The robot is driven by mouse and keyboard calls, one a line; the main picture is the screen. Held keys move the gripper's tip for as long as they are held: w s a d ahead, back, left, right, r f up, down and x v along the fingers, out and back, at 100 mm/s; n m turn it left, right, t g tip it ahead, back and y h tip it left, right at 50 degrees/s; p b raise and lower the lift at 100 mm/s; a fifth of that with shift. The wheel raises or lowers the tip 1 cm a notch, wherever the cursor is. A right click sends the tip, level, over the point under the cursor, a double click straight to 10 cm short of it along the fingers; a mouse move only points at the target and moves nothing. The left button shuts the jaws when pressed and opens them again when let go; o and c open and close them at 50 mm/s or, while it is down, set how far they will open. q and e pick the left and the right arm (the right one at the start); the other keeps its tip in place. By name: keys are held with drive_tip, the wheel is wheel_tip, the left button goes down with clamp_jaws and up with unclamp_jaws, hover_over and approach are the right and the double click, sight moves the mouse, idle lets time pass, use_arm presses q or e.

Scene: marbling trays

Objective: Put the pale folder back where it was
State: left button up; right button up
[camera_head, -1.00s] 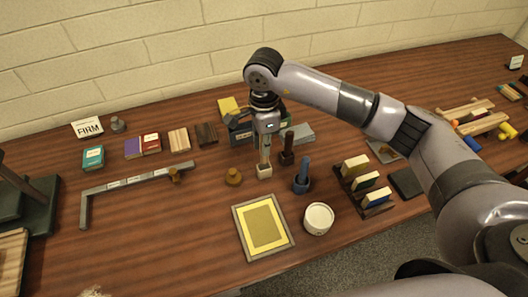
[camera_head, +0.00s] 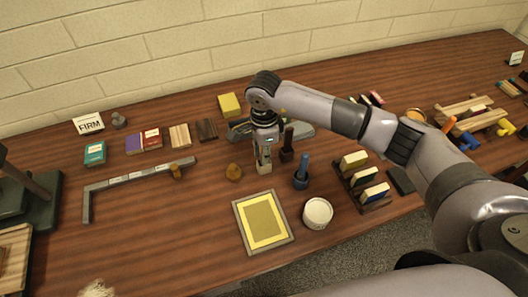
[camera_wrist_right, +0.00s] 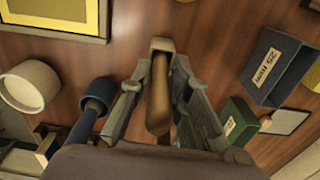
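The pale folder (camera_wrist_right: 157,98) is a tan, tapered stick standing at a pale block holder (camera_wrist_right: 162,45). In the head view this holder (camera_head: 265,168) is on the table at mid-picture, mostly covered by my gripper. My right gripper (camera_wrist_right: 154,78) points down with its fingers on either side of the folder. They look apart, with a gap beside the folder. In the head view my right gripper (camera_head: 265,159) is low, just above the holder. How far the folder sits in the holder is hidden. My left gripper does not show.
A dark tool in a holder (camera_head: 287,155) and a blue tool in a holder (camera_head: 301,182) stand close at right. A white tub (camera_head: 317,213) and a yellow-filled tray (camera_head: 238,232) are in front.

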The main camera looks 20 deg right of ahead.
drive_tip(key=o, duration=0.3)
drive_tip(key=shift+r, duration=0.15)
drive_tip(key=shift+r, duration=0.2)
wheel_tip(320, 180, up, 10)
drive_tip(key=b, duration=0.2)
drive_tip(key=shift+r+b, duration=0.25)
drive_tip(key=shift+b, duration=0.1)
drive_tip(key=shift+r, duration=0.6)
drive_tip(key=shift+f, duration=0.1)
